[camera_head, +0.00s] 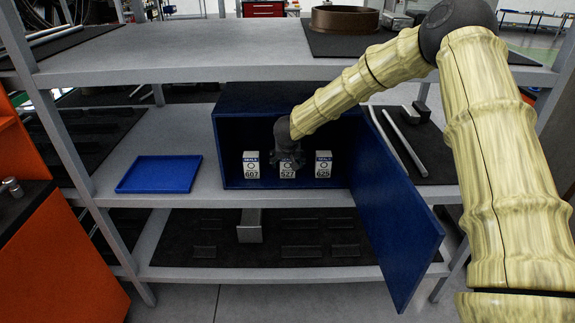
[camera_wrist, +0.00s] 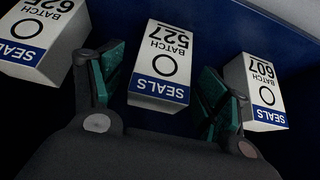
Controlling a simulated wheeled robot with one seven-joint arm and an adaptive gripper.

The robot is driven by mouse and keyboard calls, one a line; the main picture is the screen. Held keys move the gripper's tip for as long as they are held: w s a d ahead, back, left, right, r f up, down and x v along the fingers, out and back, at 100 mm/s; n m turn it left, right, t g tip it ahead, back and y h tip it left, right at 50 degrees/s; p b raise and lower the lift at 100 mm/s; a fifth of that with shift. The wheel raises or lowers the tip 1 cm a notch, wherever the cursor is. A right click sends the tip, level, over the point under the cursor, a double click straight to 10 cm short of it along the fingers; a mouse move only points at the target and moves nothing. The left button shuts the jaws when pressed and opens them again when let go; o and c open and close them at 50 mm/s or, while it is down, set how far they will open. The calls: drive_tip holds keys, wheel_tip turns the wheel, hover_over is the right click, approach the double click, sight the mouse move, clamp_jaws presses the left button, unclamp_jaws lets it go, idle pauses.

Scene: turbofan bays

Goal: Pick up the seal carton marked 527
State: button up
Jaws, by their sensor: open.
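The seal carton marked 527 (camera_head: 287,171) is white with a blue band and stands upright in the open blue cabinet (camera_head: 236,120), between two like cartons. My gripper (camera_head: 288,158) is open and reaches into the cabinet, in front of the upper part of that carton. In the wrist view the 527 carton (camera_wrist: 162,62) lies ahead between the two green-padded fingers of my gripper (camera_wrist: 157,85). I cannot tell whether the fingers touch it. The carton marked 607 (camera_head: 251,165) is on its left and the one marked 625 (camera_head: 323,164) on its right.
In the wrist view, carton 625 (camera_wrist: 38,38) and carton 607 (camera_wrist: 262,92) are close outside the fingers. The blue cabinet door (camera_head: 405,215) hangs open to the right. A blue tray (camera_head: 160,174) lies on the shelf to the left. An upper shelf (camera_head: 190,50) runs above.

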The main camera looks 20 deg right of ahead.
drive_tip(key=shift+x, duration=1.2)
drive_tip(key=c, duration=1.1)
drive_tip(key=shift+r, duration=0.1)
